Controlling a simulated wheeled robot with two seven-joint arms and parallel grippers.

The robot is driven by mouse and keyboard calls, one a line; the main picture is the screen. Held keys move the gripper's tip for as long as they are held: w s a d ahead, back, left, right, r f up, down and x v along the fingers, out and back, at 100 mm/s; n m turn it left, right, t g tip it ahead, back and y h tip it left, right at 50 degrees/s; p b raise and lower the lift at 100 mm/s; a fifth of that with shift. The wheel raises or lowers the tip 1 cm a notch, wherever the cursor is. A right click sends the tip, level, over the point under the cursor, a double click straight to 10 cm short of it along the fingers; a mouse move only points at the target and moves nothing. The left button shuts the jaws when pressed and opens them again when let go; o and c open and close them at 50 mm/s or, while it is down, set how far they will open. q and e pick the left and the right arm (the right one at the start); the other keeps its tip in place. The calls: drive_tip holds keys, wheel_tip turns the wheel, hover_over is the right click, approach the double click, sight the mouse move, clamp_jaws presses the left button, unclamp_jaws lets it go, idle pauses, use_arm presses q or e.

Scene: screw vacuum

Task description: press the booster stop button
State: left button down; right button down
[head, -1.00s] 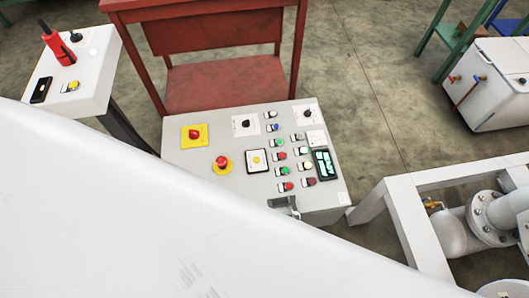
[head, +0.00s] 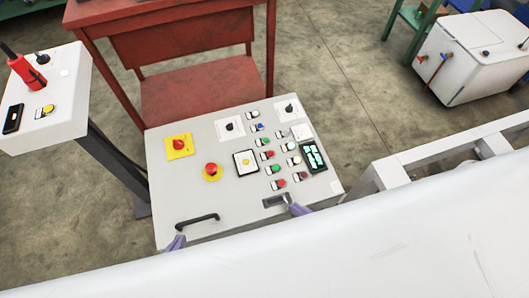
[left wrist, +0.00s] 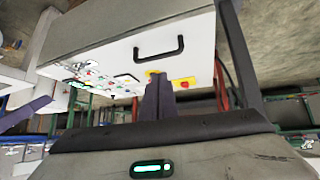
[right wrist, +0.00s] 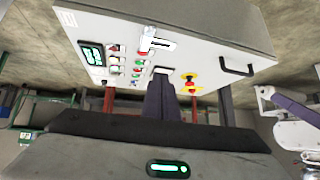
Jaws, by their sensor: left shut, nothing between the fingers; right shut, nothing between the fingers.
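A light grey control panel (head: 215,150) carries columns of small buttons. Red buttons (head: 267,155) and green buttons (head: 263,142) alternate down its left column, and another red button (head: 299,176) is low in the right column. Labels are too small to read, so I cannot tell which is the booster stop. My left gripper (head: 175,243) is shut and empty by the panel's front edge, near the black handle. My right gripper (head: 297,209) is shut and empty near the latch, below the button columns. Their fingers also show in the left wrist view (left wrist: 157,95) and right wrist view (right wrist: 160,98).
A red bench (head: 190,90) stands behind. A smaller white console (head: 60,110) is at left. A white surface fills the foreground.

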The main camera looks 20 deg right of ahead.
drive_tip(key=w+a+f+y+b, duration=0.1)
drive_tip(key=w+a+y, duration=0.1)
drive_tip(key=w+a, duration=0.35)
drive_tip(key=w+a+y+b, duration=0.1)
drive_tip(key=w+a+y, duration=0.15)
drive_tip(key=w, duration=0.55)
use_arm(q)
drive_tip(key=shift+w+d+f+b, duration=0.15)
drive_tip(key=shift+f+b, duration=0.3)
drive_tip(key=shift+f, duration=0.1)
drive_tip(key=shift+w+d+f+b, duration=0.1)
drive_tip(key=shift+d+f+b, duration=0.05)
drive_tip(key=shift+f+b, duration=0.35)
use_arm(e)
drive_tip(key=w+d+m+g+h, duration=0.1)
drive_tip(key=w+d+m, duration=0.2)
drive_tip(key=w+d, duration=0.6)
drive_tip(key=shift+w+d+m, duration=0.2)
drive_tip(key=shift+w+m, duration=0.1)
drive_tip(key=shift+w, duration=0.9)
use_arm(q)
drive_tip(key=shift+f, duration=0.1)
use_arm(e)
drive_tip(key=shift+h, duration=0.25)
